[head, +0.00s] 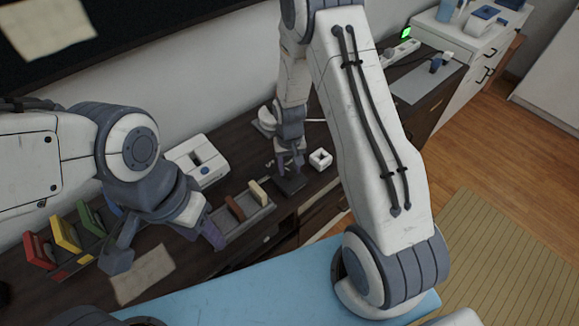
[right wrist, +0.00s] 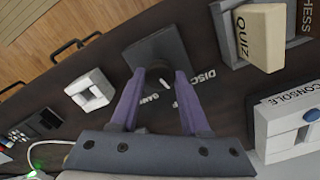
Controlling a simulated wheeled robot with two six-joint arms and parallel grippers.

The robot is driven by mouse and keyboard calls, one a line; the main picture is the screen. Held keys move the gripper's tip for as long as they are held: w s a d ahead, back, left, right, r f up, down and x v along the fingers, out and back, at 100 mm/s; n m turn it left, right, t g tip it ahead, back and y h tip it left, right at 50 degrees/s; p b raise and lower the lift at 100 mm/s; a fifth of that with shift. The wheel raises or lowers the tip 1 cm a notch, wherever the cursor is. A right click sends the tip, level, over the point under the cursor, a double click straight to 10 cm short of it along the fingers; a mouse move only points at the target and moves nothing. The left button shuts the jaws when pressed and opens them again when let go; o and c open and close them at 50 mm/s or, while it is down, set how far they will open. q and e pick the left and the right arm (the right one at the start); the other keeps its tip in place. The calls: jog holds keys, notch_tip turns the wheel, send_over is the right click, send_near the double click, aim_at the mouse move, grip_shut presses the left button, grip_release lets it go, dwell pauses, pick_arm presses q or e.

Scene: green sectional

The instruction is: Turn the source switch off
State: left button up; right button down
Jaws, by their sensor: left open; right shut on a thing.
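A dark square block (right wrist: 157,52) with a grey stub stands on the dark bench, with white lettering beside it that seems to read DISC and GAME; it may be the source switch. It also shows in the head view (head: 291,184). My right gripper (right wrist: 162,80) is over its near edge, its purple fingers shut on the stub, whose grip is partly hidden. In the head view my right gripper (head: 289,166) points down at the block. A white square unit (right wrist: 91,90) stands beside it. My left gripper (head: 165,250) is open and empty over the bench's left part.
A white console (head: 198,158) with a blue button stands behind. A grey tray (head: 245,222) holds upright cases. Red (head: 38,250), yellow (head: 66,233) and green cases stand at far left. A paper sheet (head: 143,275) lies in front.

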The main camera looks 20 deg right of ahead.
aim_at(289, 171)
jog(key=shift+m, duration=1.2)
jog(key=shift+c, duration=1.9)
grip_release()
jog(key=shift+r, duration=0.1)
notch_tip(289, 171, up, 10)
jog(key=shift+r+b, duration=0.15)
jog(key=shift+b, duration=0.15)
jog(key=shift+a, duration=0.1)
